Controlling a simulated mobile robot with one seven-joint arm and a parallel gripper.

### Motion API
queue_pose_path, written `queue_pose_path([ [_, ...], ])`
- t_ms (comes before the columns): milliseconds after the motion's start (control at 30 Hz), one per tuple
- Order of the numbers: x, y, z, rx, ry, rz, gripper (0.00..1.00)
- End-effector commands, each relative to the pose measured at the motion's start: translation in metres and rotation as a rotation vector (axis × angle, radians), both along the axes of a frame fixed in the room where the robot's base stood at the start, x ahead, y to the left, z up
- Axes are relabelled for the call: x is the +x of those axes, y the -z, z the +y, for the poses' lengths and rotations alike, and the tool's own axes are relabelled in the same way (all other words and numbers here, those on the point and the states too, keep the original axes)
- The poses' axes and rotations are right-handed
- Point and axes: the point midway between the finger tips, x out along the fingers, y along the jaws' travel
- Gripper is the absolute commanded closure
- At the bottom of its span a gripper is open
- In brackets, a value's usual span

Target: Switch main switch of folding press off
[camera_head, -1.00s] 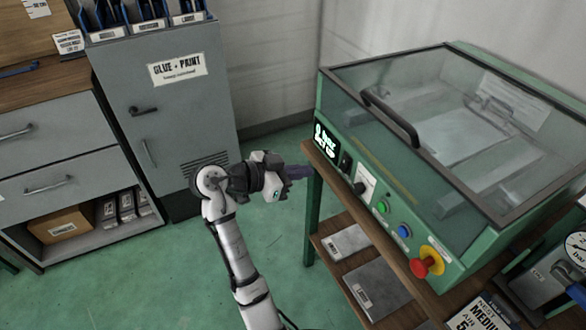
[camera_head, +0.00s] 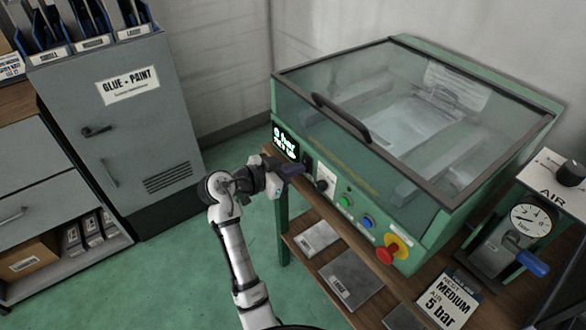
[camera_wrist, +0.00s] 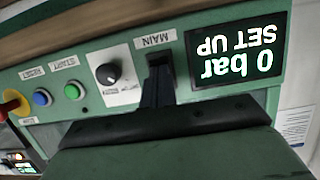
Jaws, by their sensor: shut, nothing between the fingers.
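The folding press (camera_head: 440,190) is a green machine with a clear lid, standing on a wooden-topped bench. Its black main switch (camera_head: 307,160) sits on the front panel between the lit display and a knob. In the wrist view the switch (camera_wrist: 160,62) shows under the upside-down label MAIN. My gripper (camera_head: 294,170) is shut and empty, close in front of the panel's left end. In the wrist view its dark fingertips (camera_wrist: 156,92) point at the switch and cover its lower part. I cannot tell whether they touch it, nor which way the rocker is tipped.
The display (camera_wrist: 235,60) reads 0 bar, SET UP. Beside the switch are a black knob (camera_head: 322,185), green button (camera_head: 345,201), blue button (camera_head: 368,221) and red emergency stop (camera_head: 386,255). An air gauge unit (camera_head: 530,220) stands right. A grey cabinet (camera_head: 110,120) stands left; green floor between is clear.

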Motion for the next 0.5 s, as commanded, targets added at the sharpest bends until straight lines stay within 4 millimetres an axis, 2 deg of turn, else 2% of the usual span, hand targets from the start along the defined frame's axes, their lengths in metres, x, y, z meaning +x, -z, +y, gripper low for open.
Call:
queue_pose_path([
  [200,0.003,0.013,-0.005,-0.063,0.000,-0.047,1.00],
  [500,0.006,0.020,-0.011,-0.188,0.006,-0.138,1.00],
])
